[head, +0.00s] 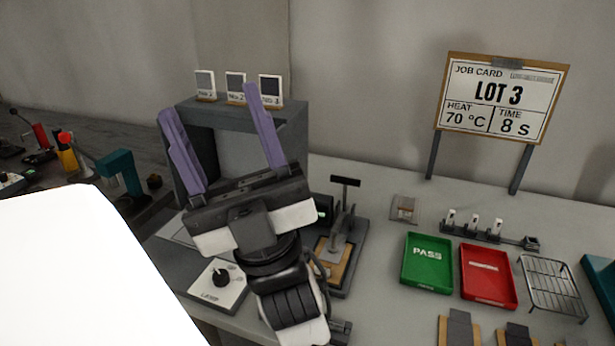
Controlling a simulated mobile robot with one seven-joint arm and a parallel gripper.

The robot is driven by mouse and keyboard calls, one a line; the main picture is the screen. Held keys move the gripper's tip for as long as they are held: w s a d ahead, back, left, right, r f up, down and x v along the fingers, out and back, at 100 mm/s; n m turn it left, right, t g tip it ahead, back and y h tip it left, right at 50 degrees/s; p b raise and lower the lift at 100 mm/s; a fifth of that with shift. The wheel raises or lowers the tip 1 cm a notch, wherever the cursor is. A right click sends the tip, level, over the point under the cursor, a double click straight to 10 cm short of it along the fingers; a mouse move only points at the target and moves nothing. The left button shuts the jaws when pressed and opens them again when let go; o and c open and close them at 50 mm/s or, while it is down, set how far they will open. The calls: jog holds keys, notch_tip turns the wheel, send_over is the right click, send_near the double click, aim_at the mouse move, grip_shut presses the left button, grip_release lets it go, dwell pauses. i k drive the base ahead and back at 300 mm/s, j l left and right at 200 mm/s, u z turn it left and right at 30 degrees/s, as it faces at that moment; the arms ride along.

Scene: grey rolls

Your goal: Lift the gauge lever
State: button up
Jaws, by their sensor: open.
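My gripper (208,100) has two purple fingers spread wide apart. They point up in the picture, in front of the grey frame, with nothing seen between them. A small bench device (338,245) stands just right of my wrist. It has a dark T-shaped handle (345,181) standing upright on top and a tan plate on its base. This handle may be the gauge lever; no label on it can be read. My gripper is left of the handle and apart from it. My wrist hides the device's left side.
A grey frame (297,125) carrying several small cards stands behind my gripper. A white dial box (232,294) sits below it. Right of the device are a green PASS tray (429,285), a red tray (488,300) and a wire rack (552,285). A job card (500,97) stands behind.

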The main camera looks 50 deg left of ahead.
aim_at(332, 249)
jog(key=u, duration=1.05)
jog(key=k+j+z, duration=0.2)
jog(key=k+j, duration=0.25)
jog(key=i, duration=0.45)
